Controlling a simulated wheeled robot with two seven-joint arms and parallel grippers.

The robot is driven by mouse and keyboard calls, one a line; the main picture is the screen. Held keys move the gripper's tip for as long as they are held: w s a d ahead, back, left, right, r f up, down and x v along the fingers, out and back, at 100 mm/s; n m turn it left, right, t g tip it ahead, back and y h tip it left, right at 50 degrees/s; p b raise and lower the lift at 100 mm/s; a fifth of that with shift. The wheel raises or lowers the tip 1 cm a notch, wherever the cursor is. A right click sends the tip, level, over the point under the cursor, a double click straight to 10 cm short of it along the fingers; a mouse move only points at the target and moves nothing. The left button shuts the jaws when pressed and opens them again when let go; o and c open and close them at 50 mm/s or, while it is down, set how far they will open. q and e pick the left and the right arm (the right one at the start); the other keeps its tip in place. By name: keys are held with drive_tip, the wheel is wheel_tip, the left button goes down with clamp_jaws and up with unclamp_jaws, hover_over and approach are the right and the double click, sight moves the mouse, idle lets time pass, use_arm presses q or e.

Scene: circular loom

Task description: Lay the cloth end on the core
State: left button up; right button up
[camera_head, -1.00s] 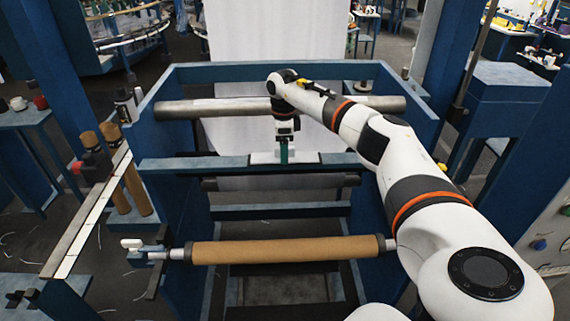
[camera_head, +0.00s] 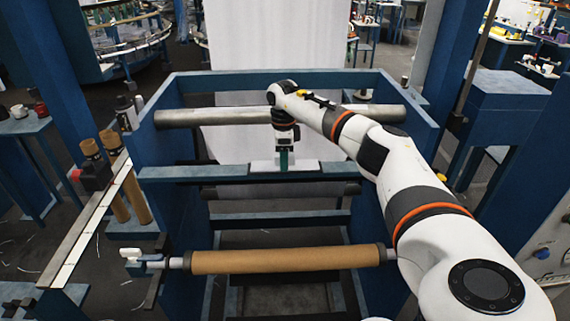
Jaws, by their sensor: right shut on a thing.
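The white cloth (camera_head: 262,40) hangs down from the back and passes behind the metal roller. Its white end (camera_head: 306,165) shows at the blue crossbar. My right gripper (camera_head: 284,164) reaches down over the crossbar, shut on the cloth end, with white showing on both sides of its greenish fingers. The core (camera_head: 285,261) is a brown tube lying level across the front of the frame, well in front of the gripper and apart from the cloth. My left gripper is out of view.
The metal roller (camera_head: 350,113) spans the blue frame behind the crossbar (camera_head: 205,173). A dark roller (camera_head: 240,191) lies just below the crossbar. Spare brown tubes (camera_head: 134,193) stand at the left by a slanted rail (camera_head: 95,215). The space between crossbar and core is open.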

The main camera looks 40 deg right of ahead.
drive_tip(key=shift+r+p, duration=0.35)
drive_tip(key=shift+r, duration=0.1)
wheel_tip(320, 180, up, 2)
drive_tip(key=shift+r+p, duration=0.2)
drive_tip(key=shift+p, duration=0.8)
